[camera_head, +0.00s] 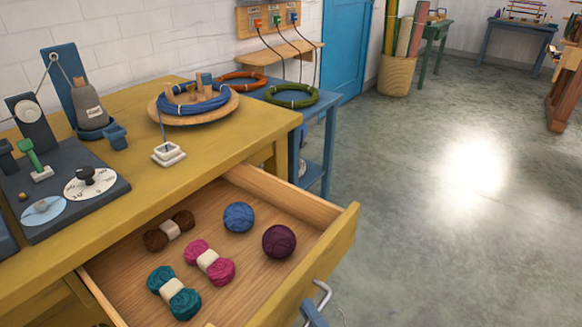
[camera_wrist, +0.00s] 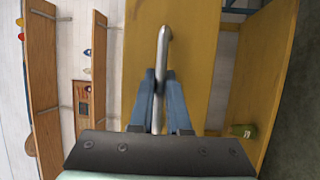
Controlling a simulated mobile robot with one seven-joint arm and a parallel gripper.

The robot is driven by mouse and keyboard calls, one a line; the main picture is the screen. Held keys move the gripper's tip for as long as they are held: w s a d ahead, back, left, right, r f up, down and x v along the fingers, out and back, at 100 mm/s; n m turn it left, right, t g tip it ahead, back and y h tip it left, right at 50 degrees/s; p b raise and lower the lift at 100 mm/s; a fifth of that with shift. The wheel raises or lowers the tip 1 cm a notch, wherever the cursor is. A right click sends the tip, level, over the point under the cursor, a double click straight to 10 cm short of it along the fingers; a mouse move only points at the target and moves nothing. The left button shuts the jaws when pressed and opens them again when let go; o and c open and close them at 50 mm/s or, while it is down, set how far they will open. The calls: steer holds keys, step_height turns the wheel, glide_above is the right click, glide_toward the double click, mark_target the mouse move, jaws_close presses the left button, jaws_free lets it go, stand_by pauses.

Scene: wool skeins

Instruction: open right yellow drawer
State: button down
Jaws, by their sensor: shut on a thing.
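The yellow drawer (camera_head: 338,257) stands pulled out from the yellow table (camera_head: 215,145), with its wooden inside showing. Its metal handle (camera_head: 325,291) is at the bottom of the head view. My gripper (camera_head: 313,312) shows there only in part, as a blue piece at the handle. In the wrist view my blue fingers (camera_wrist: 159,82) are shut on the grey handle (camera_wrist: 163,45), against the yellow drawer front (camera_wrist: 195,65). Inside the drawer lie a blue ball (camera_head: 239,217), a purple ball (camera_head: 279,241) and brown (camera_head: 156,240), pink (camera_head: 219,270) and teal (camera_head: 184,303) skeins.
A dark board with dials (camera_head: 65,190), a grey cone (camera_head: 92,112) and a round wooden tray (camera_head: 228,106) with blue cord stand on the table. A blue side table (camera_head: 328,125) stands behind. The grey floor (camera_head: 450,235) to the right is clear.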

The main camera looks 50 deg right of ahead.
steer(key=shift+s, duration=0.65)
steer(key=c, duration=0.9)
jaws_free()
steer(key=shift+s, duration=0.1)
steer(key=p+v, duration=0.1)
steer(key=v, duration=1.1)
steer(key=shift+s+a+f, duration=0.1)
steer(key=shift+s+a, duration=0.05)
steer(key=shift+s, duration=0.2)
